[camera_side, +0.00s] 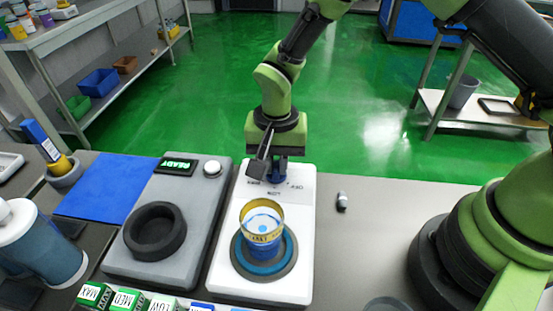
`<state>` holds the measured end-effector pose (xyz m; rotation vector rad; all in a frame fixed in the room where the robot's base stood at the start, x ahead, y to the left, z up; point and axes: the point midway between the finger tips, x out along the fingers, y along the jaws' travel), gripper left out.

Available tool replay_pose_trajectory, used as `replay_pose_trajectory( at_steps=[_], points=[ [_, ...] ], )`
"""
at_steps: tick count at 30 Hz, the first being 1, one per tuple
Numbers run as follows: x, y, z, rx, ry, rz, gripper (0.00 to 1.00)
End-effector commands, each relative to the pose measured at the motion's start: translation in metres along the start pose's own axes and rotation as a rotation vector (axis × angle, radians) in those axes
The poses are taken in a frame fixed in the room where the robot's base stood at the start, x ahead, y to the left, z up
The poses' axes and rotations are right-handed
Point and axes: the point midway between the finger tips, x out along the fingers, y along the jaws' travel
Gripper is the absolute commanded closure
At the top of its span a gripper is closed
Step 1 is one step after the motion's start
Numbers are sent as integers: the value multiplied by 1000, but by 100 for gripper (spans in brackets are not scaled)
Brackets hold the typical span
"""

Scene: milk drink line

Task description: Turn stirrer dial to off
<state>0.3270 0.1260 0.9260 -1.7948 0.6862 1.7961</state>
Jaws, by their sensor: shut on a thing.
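The stirrer (221,277) is a white unit with a round dark and blue plate at its front. Small markings, one like "OFF", are printed near the dial and too small to read surely. My gripper (276,173) points down over the dial and is shut on it. A cup (262,237) with a yellowish rim and a blue band stands upright on the stirrer's plate and holds pale liquid.
A grey unit (130,262) with a lit "READY" display, a white knob and a black ring stands left of the stirrer. A blue mat (105,186) lies farther left.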

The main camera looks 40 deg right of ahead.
Motion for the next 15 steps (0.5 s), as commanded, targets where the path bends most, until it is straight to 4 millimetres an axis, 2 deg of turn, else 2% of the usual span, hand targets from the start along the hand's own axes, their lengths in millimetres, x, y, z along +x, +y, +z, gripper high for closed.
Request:
replay_pose_trajectory(
  at_steps=[15],
  points=[
    [0,-2,0,-414,1,1,100]
  ],
)
